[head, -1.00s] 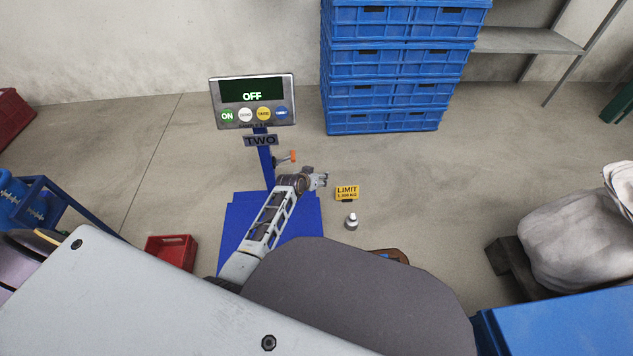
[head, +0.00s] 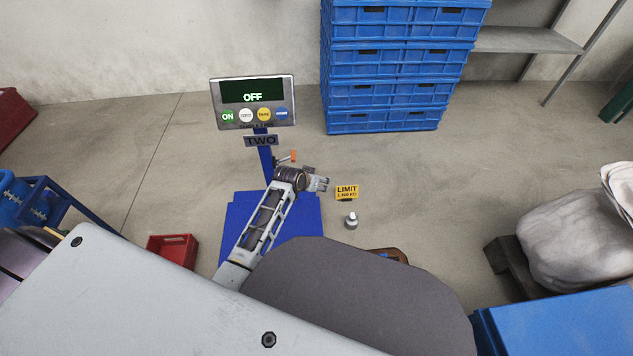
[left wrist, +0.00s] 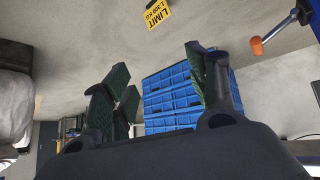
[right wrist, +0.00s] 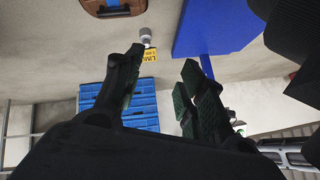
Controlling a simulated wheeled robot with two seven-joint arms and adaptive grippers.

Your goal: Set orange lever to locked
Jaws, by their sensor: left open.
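The orange lever (head: 293,156) sits on the blue post of the scale, just below the TWO plate (head: 261,141). In the left wrist view its orange tip (left wrist: 257,46) shows at the upper right, on a metal rod fixed to the blue post. My left gripper (head: 322,184) is open and empty, below and to the right of the lever, apart from it. Its fingers (left wrist: 160,85) frame only the background in the left wrist view. My right gripper (right wrist: 160,75) is open and empty in the right wrist view; it does not show in the head view.
The scale display (head: 253,101) reads OFF. The blue platform (head: 240,215) lies under my left arm. A red bin (head: 180,247) is at left. Stacked blue crates (head: 385,122) stand behind.

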